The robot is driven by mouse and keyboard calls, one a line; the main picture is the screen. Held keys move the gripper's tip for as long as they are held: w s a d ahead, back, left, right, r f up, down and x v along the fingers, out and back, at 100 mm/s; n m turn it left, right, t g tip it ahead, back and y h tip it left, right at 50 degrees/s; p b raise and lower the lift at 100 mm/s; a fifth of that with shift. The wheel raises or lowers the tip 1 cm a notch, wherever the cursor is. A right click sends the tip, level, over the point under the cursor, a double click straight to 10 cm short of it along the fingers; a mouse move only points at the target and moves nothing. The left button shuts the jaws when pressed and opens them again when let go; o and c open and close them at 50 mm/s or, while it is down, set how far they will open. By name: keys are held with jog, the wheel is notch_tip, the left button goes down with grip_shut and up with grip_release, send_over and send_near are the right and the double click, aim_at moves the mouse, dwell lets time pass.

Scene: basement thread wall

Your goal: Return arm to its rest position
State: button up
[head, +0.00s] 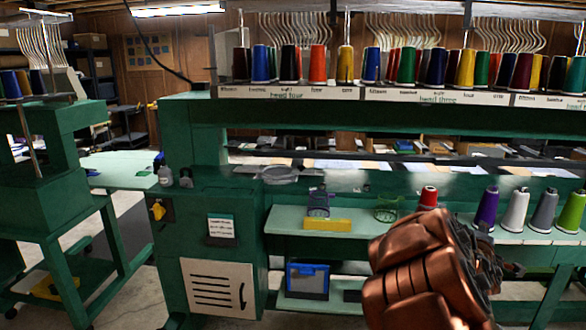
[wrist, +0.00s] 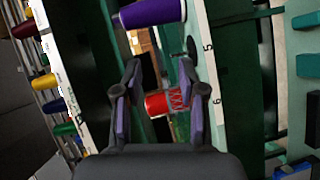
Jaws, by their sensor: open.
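My copper-coloured arm reaches in from the lower right of the head view. My gripper (head: 482,240) is at its far end, in front of the lower shelf and partly hidden by the arm. In the wrist view my gripper (wrist: 160,78) has its two fingers spread apart. A red spool (wrist: 158,103) shows in the gap between the fingers, with no finger seen closed on it. The red spool (head: 428,197) stands upright on the shelf in the head view, its lower part near the arm. How far it is from the fingertips I cannot tell.
A purple spool (head: 487,208), a white spool (head: 515,210), a grey spool (head: 544,212) and a green spool (head: 572,211) stand on the lower shelf (head: 285,219) to the right. A yellow block (head: 327,224) lies left. Many spools line the upper rail. The floor at left is partly open.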

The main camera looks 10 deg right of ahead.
jog(key=s+a+f+m+g+y+p, duration=0.1)
jog(key=s+a+m+g+y, duration=0.2)
jog(key=a, duration=0.6)
jog(key=s+a+f+m+g+y+p, duration=0.1)
jog(key=s+a+m+g+y, duration=0.1)
jog(key=s+a, duration=0.6)
jog(key=s+a+f+m+g+y+p, duration=0.1)
jog(key=s+a+m+g+y+p, duration=0.15)
jog(key=a, duration=0.85)
jog(key=s+a+g+y+p, duration=0.1)
jog(key=s+a+g+y, duration=0.3)
jog(key=s+a, duration=1.3)
jog(key=s+r+n+g, duration=0.1)
jog(key=s, duration=0.2)
jog(key=shift+s+a, duration=0.15)
jog(key=shift+s, duration=0.05)
jog(key=shift+y, duration=0.25)
